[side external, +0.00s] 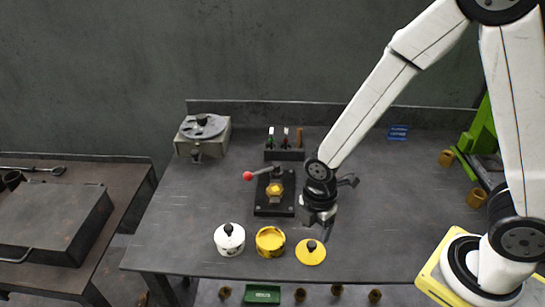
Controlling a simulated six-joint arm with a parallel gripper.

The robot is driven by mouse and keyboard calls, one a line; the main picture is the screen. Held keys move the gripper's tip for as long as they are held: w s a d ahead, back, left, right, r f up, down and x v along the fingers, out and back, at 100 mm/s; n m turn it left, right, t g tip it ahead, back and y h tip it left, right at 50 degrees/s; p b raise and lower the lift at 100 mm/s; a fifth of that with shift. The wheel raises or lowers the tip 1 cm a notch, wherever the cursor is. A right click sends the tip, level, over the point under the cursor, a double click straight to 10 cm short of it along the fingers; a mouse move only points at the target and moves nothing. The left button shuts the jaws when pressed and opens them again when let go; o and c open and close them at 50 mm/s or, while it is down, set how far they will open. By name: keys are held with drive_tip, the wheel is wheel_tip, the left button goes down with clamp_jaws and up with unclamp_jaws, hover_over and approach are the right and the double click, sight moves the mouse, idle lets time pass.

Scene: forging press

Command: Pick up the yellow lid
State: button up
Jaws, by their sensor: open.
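The yellow lid (310,254) lies flat near the front edge of the table, with a small black knob on its top. My gripper (324,235) is open and points down above and behind the lid, a little to its right. It looks empty and apart from the lid. To the lid's left stands an open yellow pot (270,242). My fingers are small and dark in this view, so their exact height above the table is hard to tell.
A white pot with a black-knobbed lid (229,240) stands left of the yellow pot. Behind them is a black press (274,199) with a red-balled lever. A pen holder (285,154) and a grey machine (202,138) stand at the back. The table's right middle is clear.

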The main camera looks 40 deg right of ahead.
sight(312, 243)
drive_tip(key=shift+f, duration=0.8)
drive_tip(key=shift+f, duration=0.15)
drive_tip(key=shift+f, duration=2.5)
clamp_jaws()
